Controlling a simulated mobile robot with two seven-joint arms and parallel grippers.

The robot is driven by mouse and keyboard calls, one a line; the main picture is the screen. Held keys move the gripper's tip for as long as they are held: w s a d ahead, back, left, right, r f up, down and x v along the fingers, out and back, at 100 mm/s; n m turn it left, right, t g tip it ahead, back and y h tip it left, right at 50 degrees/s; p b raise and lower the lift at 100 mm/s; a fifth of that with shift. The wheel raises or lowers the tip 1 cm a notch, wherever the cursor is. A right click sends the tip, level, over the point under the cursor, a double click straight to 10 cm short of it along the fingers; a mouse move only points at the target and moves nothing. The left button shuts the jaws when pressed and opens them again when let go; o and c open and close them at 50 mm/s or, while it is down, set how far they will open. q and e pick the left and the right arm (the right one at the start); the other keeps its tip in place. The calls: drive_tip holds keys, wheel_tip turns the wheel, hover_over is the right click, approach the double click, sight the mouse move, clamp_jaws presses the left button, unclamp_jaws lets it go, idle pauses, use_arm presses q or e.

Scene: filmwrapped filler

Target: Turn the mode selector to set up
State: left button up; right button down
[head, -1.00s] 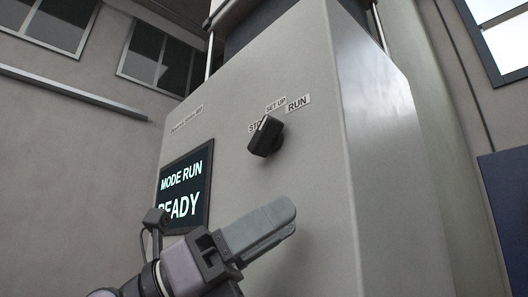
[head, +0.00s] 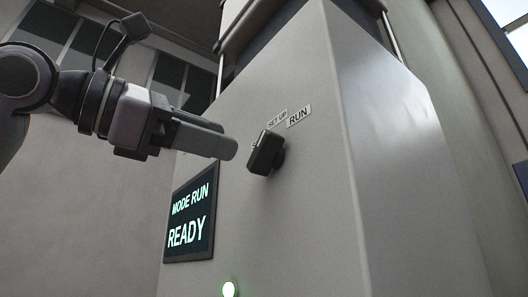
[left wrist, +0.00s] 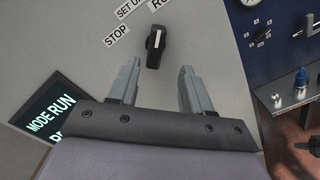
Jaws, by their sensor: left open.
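The mode selector (head: 266,153) is a black knob on the front of the grey cabinet, with the labels SET UP (head: 277,119) and RUN (head: 298,115) above it. The left wrist view also shows the selector (left wrist: 155,47), with the STOP label (left wrist: 117,36) at its left. The display (head: 189,213) reads MODE RUN and READY. My left gripper (head: 228,148) is just left of the knob and apart from it. In the left wrist view its two fingers (left wrist: 157,80) are spread and empty, with the knob beyond and between them. My right gripper is not in view.
The grey cabinet (head: 300,220) fills the middle of the head view.

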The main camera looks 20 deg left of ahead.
sight(255, 151)
use_arm(q)
drive_tip(key=shift+y, duration=0.3)
drive_tip(key=shift+a+r+p+x, duration=0.15)
drive_tip(key=shift+p+x, duration=0.3)
drive_tip(key=shift+x, duration=1.3)
drive_tip(key=shift+a+r+p+x, duration=0.15)
drive_tip(key=shift+p+x, duration=0.3)
drive_tip(key=shift+x, duration=1.3)
drive_tip(key=shift+w, duration=0.1)
clamp_jaws()
